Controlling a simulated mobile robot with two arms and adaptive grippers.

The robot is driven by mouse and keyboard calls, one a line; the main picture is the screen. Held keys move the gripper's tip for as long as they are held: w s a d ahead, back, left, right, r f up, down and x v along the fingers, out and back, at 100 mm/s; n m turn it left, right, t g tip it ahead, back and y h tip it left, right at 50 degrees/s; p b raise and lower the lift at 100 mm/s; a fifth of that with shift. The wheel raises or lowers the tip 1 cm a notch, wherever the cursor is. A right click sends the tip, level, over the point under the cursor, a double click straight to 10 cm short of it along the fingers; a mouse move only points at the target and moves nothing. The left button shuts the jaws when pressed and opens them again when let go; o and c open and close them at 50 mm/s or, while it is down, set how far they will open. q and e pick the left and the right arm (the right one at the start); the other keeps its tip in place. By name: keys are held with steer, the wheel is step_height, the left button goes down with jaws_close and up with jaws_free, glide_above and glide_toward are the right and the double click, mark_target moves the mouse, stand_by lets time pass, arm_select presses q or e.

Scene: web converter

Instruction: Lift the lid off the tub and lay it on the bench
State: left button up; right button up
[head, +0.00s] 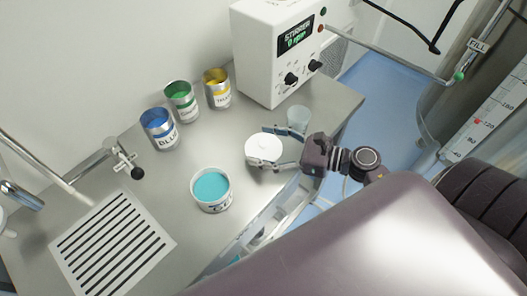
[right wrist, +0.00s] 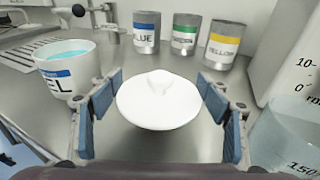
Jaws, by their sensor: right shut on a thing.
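The white tub (head: 211,205) stands uncovered on the bench (head: 235,125), its blue-green contents showing. It also shows at the left of the right wrist view (right wrist: 68,75). The round white lid (head: 264,152) is to the right of the tub and apart from it. In the right wrist view the lid (right wrist: 158,115) lies between the two blue finger pads, with its small knob facing up. My right gripper (head: 257,146) is shut on the lid from the right side. I cannot tell whether the lid touches the bench. My left gripper is out of view.
Blue (head: 160,135), green (head: 182,108) and yellow (head: 218,95) cans line the wall. A stirrer box (head: 275,55) stands at the back right. A clear beaker (head: 298,117) is close beside my right fingers. A slotted drain (head: 112,243) and tap (head: 125,165) are left. Bench between cans and tub is clear.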

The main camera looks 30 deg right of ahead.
mark_target(263, 154)
step_height(263, 154, down, 4)
steer(key=shift+r, duration=0.15)
steer(key=shift+f, duration=0.2)
steer(key=o, duration=1.3)
steer(key=shift+c, duration=0.2)
